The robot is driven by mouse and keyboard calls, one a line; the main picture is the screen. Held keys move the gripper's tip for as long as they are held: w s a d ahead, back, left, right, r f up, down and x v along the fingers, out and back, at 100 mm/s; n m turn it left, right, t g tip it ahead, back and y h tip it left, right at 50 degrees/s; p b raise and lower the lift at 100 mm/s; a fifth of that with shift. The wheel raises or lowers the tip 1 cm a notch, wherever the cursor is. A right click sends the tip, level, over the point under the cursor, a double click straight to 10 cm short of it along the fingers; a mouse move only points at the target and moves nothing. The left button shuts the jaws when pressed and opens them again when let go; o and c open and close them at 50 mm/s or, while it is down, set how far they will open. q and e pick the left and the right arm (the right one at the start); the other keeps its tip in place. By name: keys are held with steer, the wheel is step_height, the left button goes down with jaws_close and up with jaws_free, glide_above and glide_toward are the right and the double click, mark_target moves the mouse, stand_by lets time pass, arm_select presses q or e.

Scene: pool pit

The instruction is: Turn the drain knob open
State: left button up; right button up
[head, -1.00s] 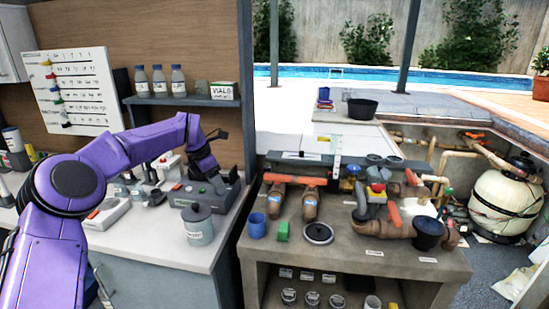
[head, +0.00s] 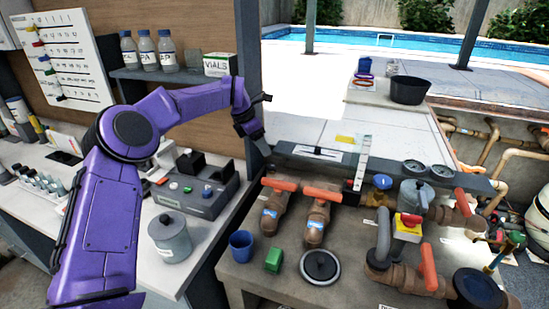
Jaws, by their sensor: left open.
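No label reading "drain" can be made out, so I cannot tell which control is the drain knob. On the pipework bench are a left orange handle (head: 279,184), a second orange handle (head: 322,194), an upright orange handle (head: 427,268) and another at the right (head: 462,203). A red knob on a yellow box (head: 408,226) and a blue knob (head: 382,182) are also there. My left gripper (head: 262,146) is open, pointing down at the bench's back left, apart from the handles; its fingertips are small and dark. My right gripper is out of view.
A blue cup (head: 241,246), a green block (head: 273,260) and a round black lid (head: 320,267) stand along the bench front. A grey canister (head: 169,237) and a grey instrument (head: 198,190) are on the left counter. A dark post (head: 250,60) rises behind my gripper.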

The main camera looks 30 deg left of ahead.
mark_target(270, 166)
arm_select(q)
steer(key=p+x, duration=0.2)
steer(key=x, duration=0.6)
steer(key=shift+f, duration=0.2)
steer(key=shift+s+r, duration=0.25)
steer(key=shift+s, duration=0.25)
steer(key=shift+c, duration=1.3)
jaws_close()
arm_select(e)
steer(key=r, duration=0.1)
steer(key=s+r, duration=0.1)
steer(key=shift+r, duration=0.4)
